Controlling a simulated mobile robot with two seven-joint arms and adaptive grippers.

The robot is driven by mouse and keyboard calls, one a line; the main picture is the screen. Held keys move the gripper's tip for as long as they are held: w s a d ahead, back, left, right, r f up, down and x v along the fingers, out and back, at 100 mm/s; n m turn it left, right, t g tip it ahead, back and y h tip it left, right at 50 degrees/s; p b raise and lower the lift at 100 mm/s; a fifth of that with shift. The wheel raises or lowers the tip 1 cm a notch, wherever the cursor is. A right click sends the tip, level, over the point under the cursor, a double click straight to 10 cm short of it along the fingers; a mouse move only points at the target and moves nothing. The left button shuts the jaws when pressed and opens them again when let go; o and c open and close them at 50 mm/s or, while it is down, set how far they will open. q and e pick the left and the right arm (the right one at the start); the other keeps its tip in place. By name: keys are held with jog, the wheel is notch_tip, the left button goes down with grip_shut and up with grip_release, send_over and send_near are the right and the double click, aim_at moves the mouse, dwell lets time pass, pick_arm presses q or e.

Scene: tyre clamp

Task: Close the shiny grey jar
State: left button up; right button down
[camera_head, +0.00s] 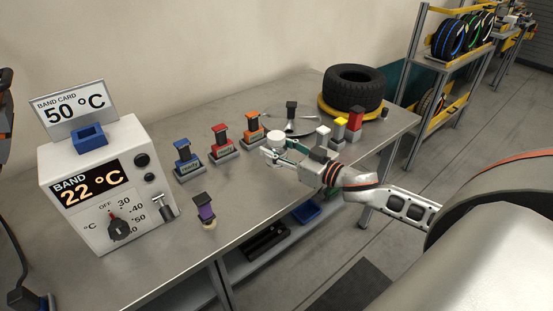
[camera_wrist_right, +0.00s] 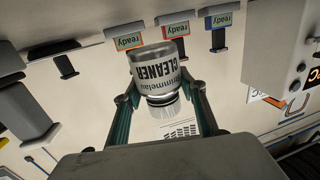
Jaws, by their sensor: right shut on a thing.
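A shiny grey jar (camera_wrist_right: 160,70) labelled CLEANER is between the fingers of my right gripper, shown upside down in the right wrist view. A pale ribbed part (camera_wrist_right: 163,107) shows at its upper end; whether it is seated cannot be made out. In the head view a white round top (camera_head: 277,136) shows at the tip of my right gripper (camera_head: 272,153). I cannot tell whether the jar rests on the table. My left gripper is not in view.
Blue (camera_head: 183,155), red (camera_head: 220,138) and orange (camera_head: 252,126) stamp-like pieces stand behind the gripper. A purple piece (camera_head: 205,211) and the temperature box (camera_head: 100,190) stand left. A tyre (camera_head: 352,87) lies at the far right of the metal table (camera_head: 262,203). The front middle is fairly clear.

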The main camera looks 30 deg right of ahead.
notch_tip(320, 180, down, 3)
jog(key=shift+f+b, duration=0.15)
jog(key=shift+b, duration=0.25)
jog(key=shift+f, duration=0.3)
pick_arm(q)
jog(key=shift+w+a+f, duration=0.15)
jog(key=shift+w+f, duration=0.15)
